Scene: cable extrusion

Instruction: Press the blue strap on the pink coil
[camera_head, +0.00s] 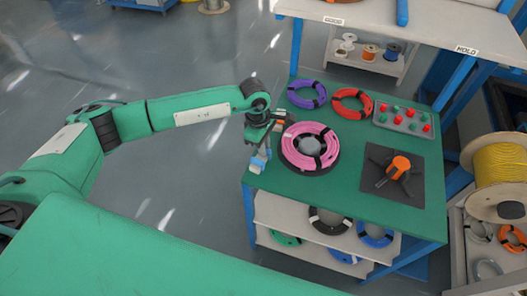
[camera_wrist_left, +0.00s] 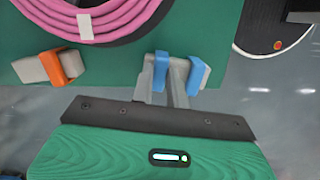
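The pink coil (camera_head: 305,143) lies on a round dark base on the green table, with black bands around it. Its edge also shows in the wrist view (camera_wrist_left: 120,22), with a pale band. My left gripper (camera_head: 262,150) points down at the table's left edge, left of the coil and apart from it. Its grey fingers (camera_wrist_left: 168,82) are close together at the blue strap (camera_wrist_left: 195,75), whose blue parts show beside them; their contact is unclear. The blue also shows in the head view (camera_head: 258,163). An orange strap piece (camera_wrist_left: 48,67) with grey ends lies nearby. My right gripper is out of view.
Purple (camera_head: 307,94) and red (camera_head: 352,103) coils lie behind the pink one. A button tray (camera_head: 403,119) and a dark plate (camera_head: 415,190) with an orange-topped tool stand right. A shelf with coils is below; floor is open left.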

